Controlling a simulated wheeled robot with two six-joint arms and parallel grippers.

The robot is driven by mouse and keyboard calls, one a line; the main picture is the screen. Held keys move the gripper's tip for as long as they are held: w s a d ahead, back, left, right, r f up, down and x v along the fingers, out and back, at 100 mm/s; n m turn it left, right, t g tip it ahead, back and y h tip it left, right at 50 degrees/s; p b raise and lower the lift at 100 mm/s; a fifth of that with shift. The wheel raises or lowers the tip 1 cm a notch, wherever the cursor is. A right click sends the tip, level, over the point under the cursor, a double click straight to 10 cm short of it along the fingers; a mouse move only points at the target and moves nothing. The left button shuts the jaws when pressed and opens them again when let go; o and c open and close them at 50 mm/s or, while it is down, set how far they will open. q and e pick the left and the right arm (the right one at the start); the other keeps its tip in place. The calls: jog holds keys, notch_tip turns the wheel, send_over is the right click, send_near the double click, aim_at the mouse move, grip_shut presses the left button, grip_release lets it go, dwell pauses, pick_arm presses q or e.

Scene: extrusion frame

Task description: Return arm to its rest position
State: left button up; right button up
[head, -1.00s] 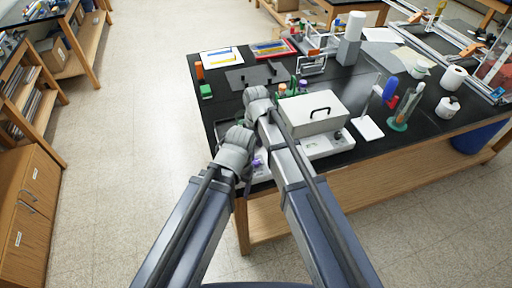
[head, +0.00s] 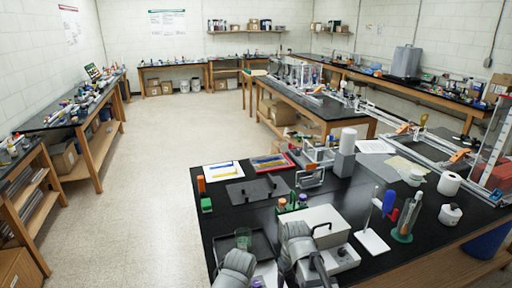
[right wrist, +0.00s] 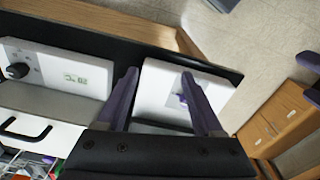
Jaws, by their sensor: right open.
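My right arm (head: 298,250) and left arm (head: 236,268) reach in at the bottom of the head view, side by side over the near-left edge of the black bench. In the right wrist view my right gripper (right wrist: 159,75) has its two purple fingers spread, above a white flat-topped device (right wrist: 165,88) with a small purple item on it. The fingers hold nothing that I can see. Dark purple finger-like parts (right wrist: 311,90) at the right edge of that view seem to be my left gripper; their opening is unclear.
A grey-white box with a black handle (head: 310,225) stands right beside my right arm. A stand with a blue item (head: 388,203) is farther right. Open floor (head: 120,220) lies left of the bench.

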jog(key=s+d+m, duration=0.6)
jog(key=d, duration=0.1)
jog(key=s+a+f+n+b, duration=0.2)
jog(key=a+f+b, duration=0.1)
jog(key=a, duration=0.2)
jog(key=s+a+f+n+h+b, duration=0.1)
jog(key=s+a+f+n+b, duration=0.1)
jog(key=a, duration=0.4)
jog(key=shift+s+a+f+g+b, duration=0.3)
jog(key=shift+s+f+b, duration=0.3)
jog(key=shift+f+b, duration=0.15)
